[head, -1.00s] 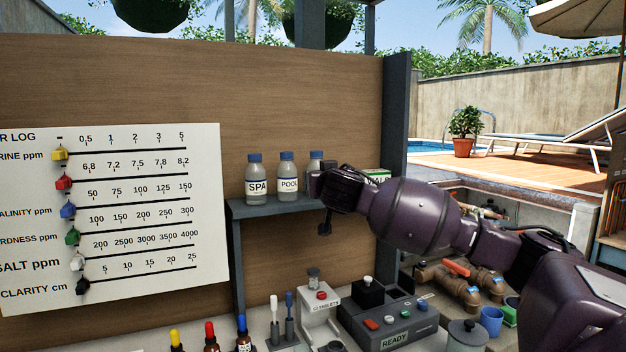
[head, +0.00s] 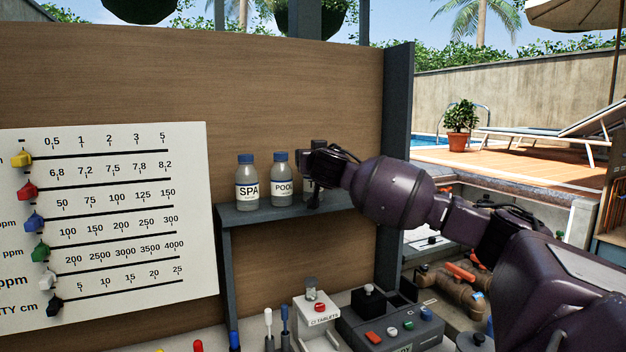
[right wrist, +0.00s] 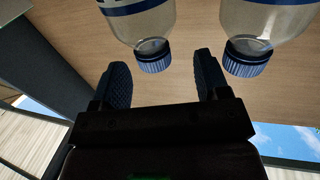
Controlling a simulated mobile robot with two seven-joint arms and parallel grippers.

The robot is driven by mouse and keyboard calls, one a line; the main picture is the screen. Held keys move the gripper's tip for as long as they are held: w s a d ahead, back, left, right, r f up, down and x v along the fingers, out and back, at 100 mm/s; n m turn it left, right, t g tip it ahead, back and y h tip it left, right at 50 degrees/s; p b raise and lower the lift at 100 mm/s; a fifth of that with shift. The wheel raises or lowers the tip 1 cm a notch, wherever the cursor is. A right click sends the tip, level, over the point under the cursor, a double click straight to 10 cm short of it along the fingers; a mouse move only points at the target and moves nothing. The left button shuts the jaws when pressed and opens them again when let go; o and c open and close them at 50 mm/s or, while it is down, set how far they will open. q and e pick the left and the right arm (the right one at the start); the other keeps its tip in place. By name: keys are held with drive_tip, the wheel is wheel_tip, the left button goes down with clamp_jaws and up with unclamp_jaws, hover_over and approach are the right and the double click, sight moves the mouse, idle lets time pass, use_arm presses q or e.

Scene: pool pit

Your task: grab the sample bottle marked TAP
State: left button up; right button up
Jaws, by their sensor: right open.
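On the grey shelf (head: 240,214) stand a bottle marked SPA (head: 247,190), a bottle marked POOL (head: 282,190) and a third bottle (head: 318,144) mostly hidden behind my right gripper (head: 309,180); its label cannot be read. In the right wrist view, which shows things upside down, my right gripper (right wrist: 165,80) is open. A blue-capped bottle (right wrist: 152,48) lies ahead between its fingertips, not gripped. Another blue-capped bottle (right wrist: 250,55) is just outside the right-hand finger. My left gripper is out of view.
A dark post (head: 396,150) rises right of the shelf. A white log board (head: 120,220) hangs at left. Below the shelf stand a tablet holder (head: 316,318), a grey button device (head: 390,325) and several droppers. The wooden panel (head: 290,90) is close behind the bottles.

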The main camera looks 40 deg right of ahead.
drive_tip(key=p+x, duration=0.1)
drive_tip(key=x, duration=0.1)
drive_tip(key=p+x, duration=0.1)
drive_tip(key=x, duration=0.1)
drive_tip(key=shift+d+r, duration=0.2)
drive_tip(key=shift+d, duration=0.3)
drive_tip(key=shift+w+d+f, duration=0.1)
drive_tip(key=shift+w+d, duration=0.15)
drive_tip(key=shift+w, duration=0.2)
drive_tip(key=c, duration=1.2)
clamp_jaws()
